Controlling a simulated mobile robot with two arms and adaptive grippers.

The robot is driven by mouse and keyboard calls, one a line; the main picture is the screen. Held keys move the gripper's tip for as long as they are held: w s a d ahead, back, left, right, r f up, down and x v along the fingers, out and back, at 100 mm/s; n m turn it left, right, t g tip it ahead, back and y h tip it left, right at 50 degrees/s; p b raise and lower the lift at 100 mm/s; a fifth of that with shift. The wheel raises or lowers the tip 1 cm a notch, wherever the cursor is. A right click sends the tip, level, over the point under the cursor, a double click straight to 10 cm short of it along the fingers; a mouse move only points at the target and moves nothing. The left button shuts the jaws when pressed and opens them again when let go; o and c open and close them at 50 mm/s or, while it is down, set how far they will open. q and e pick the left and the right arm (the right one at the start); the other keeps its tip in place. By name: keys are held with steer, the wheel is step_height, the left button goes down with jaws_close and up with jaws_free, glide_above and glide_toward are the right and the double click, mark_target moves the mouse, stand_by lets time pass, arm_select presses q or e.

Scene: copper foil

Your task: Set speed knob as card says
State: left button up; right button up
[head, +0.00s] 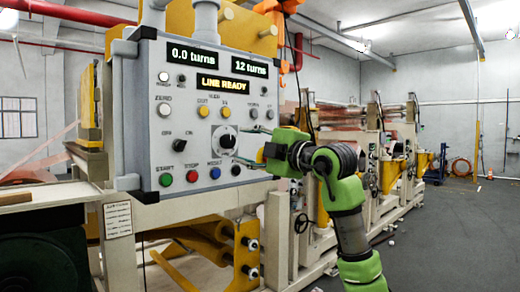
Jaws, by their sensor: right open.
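The speed knob (227,140) is a round black knob on a pale dial, at the middle of the grey control panel (150,110). My right gripper (238,143) comes in from the right and is open. Its thin fingers point left at the knob, one level with its upper side and one with its lower side. I cannot tell whether they touch it. The card (118,219) hangs on the frame below the panel's left corner; its text is too small to read. My left gripper is not in view.
Panel displays read "0.0 turns" (193,55), "12 turns" (249,68) and "LINE READY" (224,85). A green button (166,180), a red button (192,176) and a blue button (215,173) sit below the knob.

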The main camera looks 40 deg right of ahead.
steer(key=s, duration=0.6)
steer(key=shift+f, duration=0.25)
